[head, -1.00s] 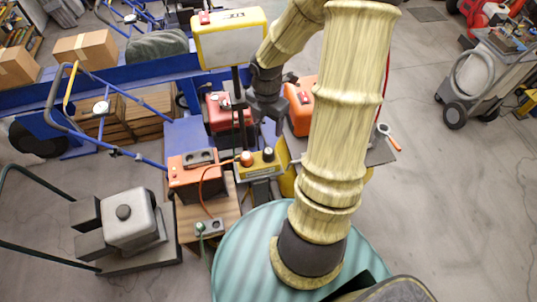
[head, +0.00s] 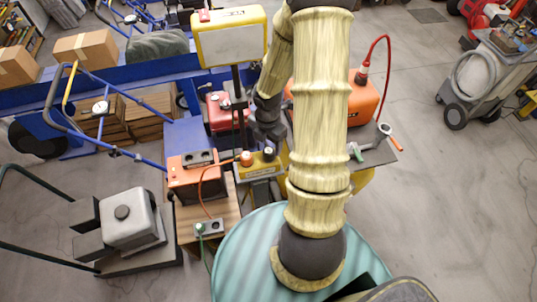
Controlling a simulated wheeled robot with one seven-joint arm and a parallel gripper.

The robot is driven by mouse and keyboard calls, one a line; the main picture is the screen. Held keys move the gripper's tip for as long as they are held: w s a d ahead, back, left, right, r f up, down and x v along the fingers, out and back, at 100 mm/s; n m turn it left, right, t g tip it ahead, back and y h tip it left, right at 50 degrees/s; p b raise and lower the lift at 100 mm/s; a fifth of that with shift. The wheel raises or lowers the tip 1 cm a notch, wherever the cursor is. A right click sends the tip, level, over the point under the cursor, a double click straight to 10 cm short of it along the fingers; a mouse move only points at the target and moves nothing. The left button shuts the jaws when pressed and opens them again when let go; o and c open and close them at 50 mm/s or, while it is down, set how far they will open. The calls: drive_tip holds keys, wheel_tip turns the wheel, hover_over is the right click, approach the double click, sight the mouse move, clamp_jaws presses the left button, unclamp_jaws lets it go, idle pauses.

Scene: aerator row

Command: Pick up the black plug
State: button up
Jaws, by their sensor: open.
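The black plug (head: 268,154) is small and stands upright at the right end of the top of a yellow power box (head: 262,171). An orange plug (head: 246,158) with an orange cord stands beside it on the left. My gripper (head: 269,136) is open and empty, pointing down, just above and behind the black plug. It looks apart from the plug, but the exact gap is hard to tell. The fingertips are small and dark here. My arm hides the right side of the yellow box.
An orange power unit (head: 195,176) stands left of the box, and a grey socket block (head: 208,228) with a green plug lies in front. A tall yellow-framed panel (head: 229,38) on a post rises behind. An orange canister (head: 363,98) stands right of my arm.

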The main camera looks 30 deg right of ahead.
sight(269, 150)
drive_tip(key=shift+w+d+f, duration=0.1)
drive_tip(key=shift+d+f, duration=0.05)
drive_tip(key=shift+f, duration=1.15)
drive_tip(key=shift+d+f, duration=0.1)
drive_tip(key=shift+f, duration=1.2)
drive_tip(key=c, duration=1.1)
drive_tip(key=shift+r, duration=0.1)
wheel_tip(269, 150, up, 10)
drive_tip(key=shift+f+p, duration=0.1)
drive_tip(key=shift+p, duration=0.5)
